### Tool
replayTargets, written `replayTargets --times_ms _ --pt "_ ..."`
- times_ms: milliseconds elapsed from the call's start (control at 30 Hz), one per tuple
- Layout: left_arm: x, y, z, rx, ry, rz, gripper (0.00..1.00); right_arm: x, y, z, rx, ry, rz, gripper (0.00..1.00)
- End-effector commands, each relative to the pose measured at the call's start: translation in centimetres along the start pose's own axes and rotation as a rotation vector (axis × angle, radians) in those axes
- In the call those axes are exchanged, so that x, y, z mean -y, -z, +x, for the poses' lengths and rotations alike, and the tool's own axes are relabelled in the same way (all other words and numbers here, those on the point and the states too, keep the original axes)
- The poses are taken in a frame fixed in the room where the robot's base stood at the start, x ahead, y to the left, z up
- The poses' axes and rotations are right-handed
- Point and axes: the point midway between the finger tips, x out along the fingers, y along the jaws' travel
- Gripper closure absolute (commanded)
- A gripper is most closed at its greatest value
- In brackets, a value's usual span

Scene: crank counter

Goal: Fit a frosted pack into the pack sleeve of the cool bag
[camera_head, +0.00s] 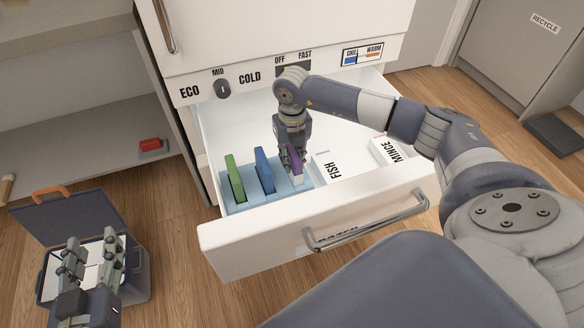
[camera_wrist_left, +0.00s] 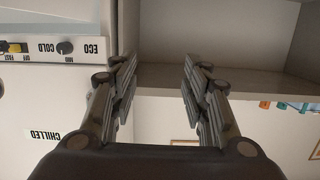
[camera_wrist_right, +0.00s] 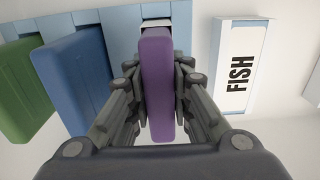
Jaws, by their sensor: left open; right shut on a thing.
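Three packs stand in a row in a light blue rack (camera_head: 247,202) in the open freezer drawer: a green pack (camera_head: 235,178), a blue pack (camera_head: 264,170) and a purple pack (camera_head: 295,160). My right gripper (camera_head: 293,150) is shut on the purple pack, which shows between the fingers in the right wrist view (camera_wrist_right: 158,85). The pack's far end is at the rack. I cannot tell which packs are frosted. The cool bag (camera_head: 140,275) stands open on the floor at the lower left, its lid raised. My left gripper (camera_head: 88,250) is open and empty in front of the bag. The pack sleeve cannot be made out.
White boxes marked FISH (camera_head: 328,168) and MINCE (camera_head: 390,150) lie in the drawer to the right of the rack. The drawer's front and handle (camera_head: 367,220) stand out into the room. A shelf with a red object (camera_head: 151,144) is at the left.

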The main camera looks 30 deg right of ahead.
Motion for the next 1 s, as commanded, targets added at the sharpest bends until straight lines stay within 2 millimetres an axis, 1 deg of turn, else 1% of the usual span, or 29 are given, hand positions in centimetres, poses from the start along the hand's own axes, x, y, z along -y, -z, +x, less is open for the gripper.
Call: replayTargets --times_ms 467,1000 --pt "0.5 -3.5 -0.9 0.179 0.011 0.001 0.57 0.0 -0.1 -1.1 0.002 -0.001 0.000 1.00" --pt "1.1 -7.4 -2.8 0.385 0.024 0.000 0.57 0.0 -0.1 -2.1 0.002 0.000 0.000 1.00"
